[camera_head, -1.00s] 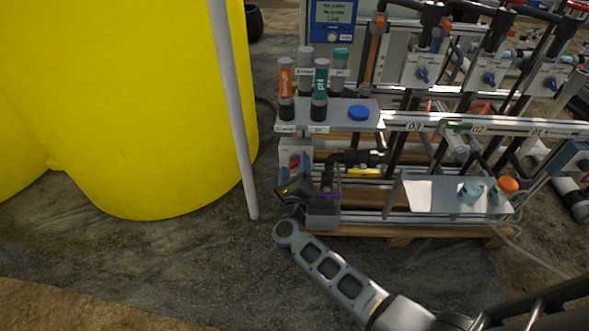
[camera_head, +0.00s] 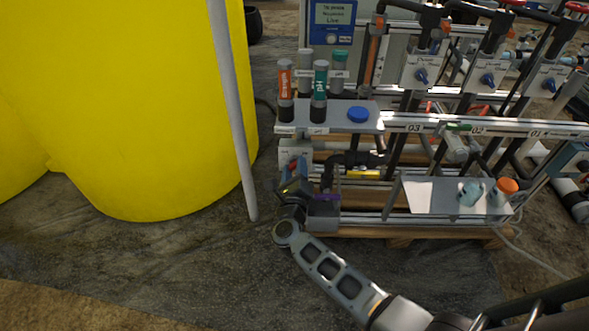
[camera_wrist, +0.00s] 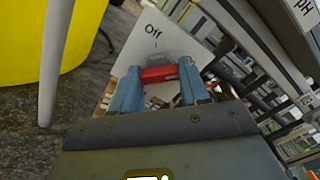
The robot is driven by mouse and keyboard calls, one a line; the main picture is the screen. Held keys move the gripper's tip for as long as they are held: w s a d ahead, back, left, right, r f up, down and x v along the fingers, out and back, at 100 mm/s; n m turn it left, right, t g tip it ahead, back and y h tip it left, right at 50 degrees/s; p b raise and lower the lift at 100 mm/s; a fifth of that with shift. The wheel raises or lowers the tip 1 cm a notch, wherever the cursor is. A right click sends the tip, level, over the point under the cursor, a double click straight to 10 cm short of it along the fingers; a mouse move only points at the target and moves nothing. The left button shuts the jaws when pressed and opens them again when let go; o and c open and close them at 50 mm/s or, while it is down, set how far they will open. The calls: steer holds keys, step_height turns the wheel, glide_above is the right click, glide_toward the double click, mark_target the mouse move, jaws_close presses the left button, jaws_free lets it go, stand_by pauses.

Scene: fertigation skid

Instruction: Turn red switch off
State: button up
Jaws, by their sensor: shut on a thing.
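The red switch (camera_wrist: 160,74) shows in the wrist view as a short red bar lying crosswise below the word "Off" on a pale plate (camera_wrist: 148,42). My gripper (camera_wrist: 159,80) has one blue finger at each end of the bar and is shut on it. The fingers hide the ends of the switch, and its lower mount is partly hidden. In the head view, my gripper (camera_head: 294,176) is at the left end of the skid, by a pale box (camera_head: 292,151). The switch cannot be made out clearly there.
A large yellow tank (camera_head: 130,100) and a slanting grey pole (camera_head: 233,110) stand to the left. Pipes and rails crowd the right; floor in front is open.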

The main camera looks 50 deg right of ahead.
steer(key=n+p, duration=0.2)
steer(key=n, duration=0.1)
steer(key=shift+r+n, duration=0.15)
steer(key=shift+n, duration=0.15)
steer(key=n+p, duration=0.3)
steer(key=n, duration=0.2)
steer(key=n+p, duration=0.2)
steer(key=n, duration=0.3)
steer(key=shift+n, duration=0.4)
steer(key=shift+f+n+p, duration=0.15)
steer(key=shift+n+p, duration=0.3)
steer(key=shift+n, duration=0.45)
steer(key=shift+f+n+p, duration=0.15)
steer(key=shift+n+p, duration=0.25)
steer(key=shift+n, duration=0.5)
steer(key=o, duration=1.1)
steer(key=shift+c, duration=0.2)
steer(key=shift+a, duration=0.1)
